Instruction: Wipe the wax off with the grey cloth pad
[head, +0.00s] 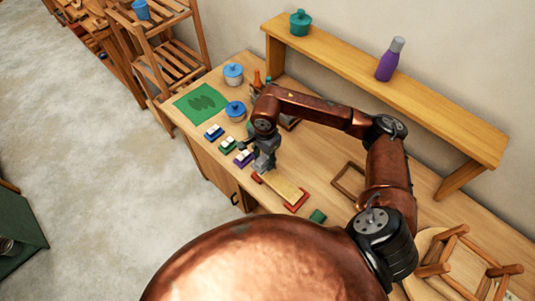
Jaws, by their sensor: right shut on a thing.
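My right gripper (262,161) points down at the left end of a pale wooden board (287,187). The board lies on the bench between red end pieces. The gripper is shut on a small grey thing that looks like the cloth pad, mostly hidden by the fingers. I cannot tell whether it touches the board. No wax can be made out on the board at this size. My left gripper is not in view.
Blue (214,131), green (227,146) and purple (243,158) blocks with white tops stand left of the gripper. A small green block (317,216) and an empty wooden frame (348,181) are to the right.

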